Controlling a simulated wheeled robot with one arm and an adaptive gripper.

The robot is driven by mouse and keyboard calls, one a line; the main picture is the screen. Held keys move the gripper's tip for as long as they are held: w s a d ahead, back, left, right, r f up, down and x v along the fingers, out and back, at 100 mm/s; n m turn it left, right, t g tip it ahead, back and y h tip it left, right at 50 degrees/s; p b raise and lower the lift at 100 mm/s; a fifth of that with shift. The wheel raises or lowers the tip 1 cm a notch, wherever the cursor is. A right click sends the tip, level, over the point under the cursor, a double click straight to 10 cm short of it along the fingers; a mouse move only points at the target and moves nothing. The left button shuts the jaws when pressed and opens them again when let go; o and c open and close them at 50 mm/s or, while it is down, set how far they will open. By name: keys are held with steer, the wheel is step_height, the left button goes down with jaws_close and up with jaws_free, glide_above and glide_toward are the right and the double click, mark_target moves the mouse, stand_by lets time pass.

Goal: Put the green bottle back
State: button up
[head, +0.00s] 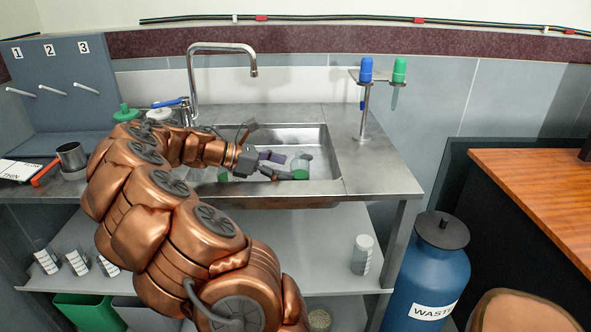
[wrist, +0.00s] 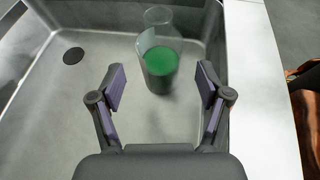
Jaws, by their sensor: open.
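The green bottle (wrist: 160,62) is a clear glass vessel with green liquid in its lower part. It stands on the sink floor, and in the head view its green part (head: 300,173) shows just beyond my fingertips. My gripper (head: 284,165) reaches into the sink. In the wrist view my gripper (wrist: 161,82) is open and empty, with the bottle ahead, roughly centred between the purple-padded fingers. I see no finger clearly touching it.
The steel sink (head: 322,190) has rim walls around the gripper and a dark drain (wrist: 73,56). A tap (head: 190,75) stands behind. A rack (head: 364,125) holds blue- and green-capped tubes at right. A green-capped container (head: 125,113) stands behind my arm.

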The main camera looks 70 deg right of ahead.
steer(key=v, duration=0.7)
steer(key=shift+p, duration=0.4)
steer(key=shift+w, duration=0.15)
